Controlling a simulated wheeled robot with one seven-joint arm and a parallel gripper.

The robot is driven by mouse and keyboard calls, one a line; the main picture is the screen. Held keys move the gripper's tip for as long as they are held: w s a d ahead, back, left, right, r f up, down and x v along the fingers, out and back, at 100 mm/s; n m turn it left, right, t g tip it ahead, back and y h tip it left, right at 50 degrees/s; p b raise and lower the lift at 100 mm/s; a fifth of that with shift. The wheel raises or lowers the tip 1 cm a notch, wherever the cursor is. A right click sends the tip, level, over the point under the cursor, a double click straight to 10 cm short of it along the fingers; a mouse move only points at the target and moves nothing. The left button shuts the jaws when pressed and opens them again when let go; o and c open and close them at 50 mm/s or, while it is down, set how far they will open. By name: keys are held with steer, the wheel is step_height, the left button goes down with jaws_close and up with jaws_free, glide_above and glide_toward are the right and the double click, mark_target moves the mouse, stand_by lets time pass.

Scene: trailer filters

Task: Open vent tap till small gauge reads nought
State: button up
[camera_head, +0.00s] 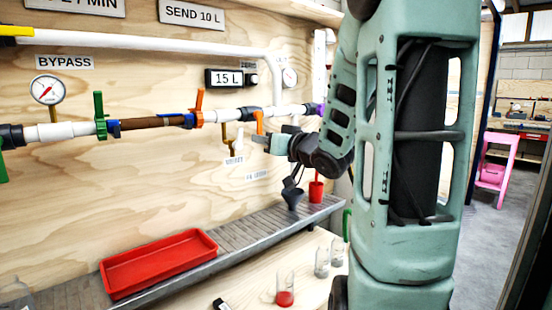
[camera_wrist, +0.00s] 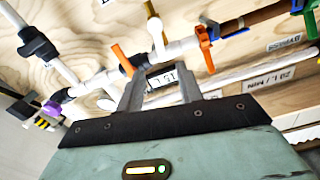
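The small gauge (camera_head: 289,77) is on the panel at the upper middle, partly behind the white pipe. Its reading is too small to tell. An orange lever (camera_head: 258,122) hangs below the pipe run and shows in the wrist view (camera_wrist: 122,60). A brass stub (camera_head: 226,141) points down left of it, above a small blurred label; I cannot tell which of them is the vent tap. My gripper (camera_head: 266,143) is just below and right of the orange lever. In the wrist view its two fingers (camera_wrist: 160,90) are apart, with nothing visibly gripped between them.
A larger gauge (camera_head: 48,89) is at left. Green (camera_head: 100,116) and upright orange (camera_head: 199,99) handles sit on the pipe. Below are a grated shelf (camera_head: 250,222), red tray (camera_head: 160,262), funnel (camera_head: 293,198), red cup (camera_head: 316,190) and glass jars (camera_head: 286,284).

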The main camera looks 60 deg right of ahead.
steer(key=shift+v, duration=1.65)
steer(key=w+a+f+n+g+y, duration=0.25)
steer(key=w+a+f, duration=0.2)
steer(key=a, duration=0.45)
steer(key=w+a+f+n+g+y, duration=0.1)
steer(key=w+a+f+g, duration=0.25)
steer(key=a+f, duration=0.4)
steer(key=s+a+f+n+g+y, duration=0.15)
steer(key=s+a+f+g, duration=0.3)
steer(key=a, duration=0.55)
steer(key=s+a+f+n+g, duration=0.3)
steer(key=s+a, duration=0.3)
steer(key=a, duration=0.4)
steer(key=s+a+f+n+g, duration=0.2)
steer(key=s+a+n+g, duration=0.35)
steer(key=s, duration=0.75)
step_height(320, 180, up, 20)
steer(key=a+m+t+p, duration=0.1)
steer(key=p, duration=1.9)
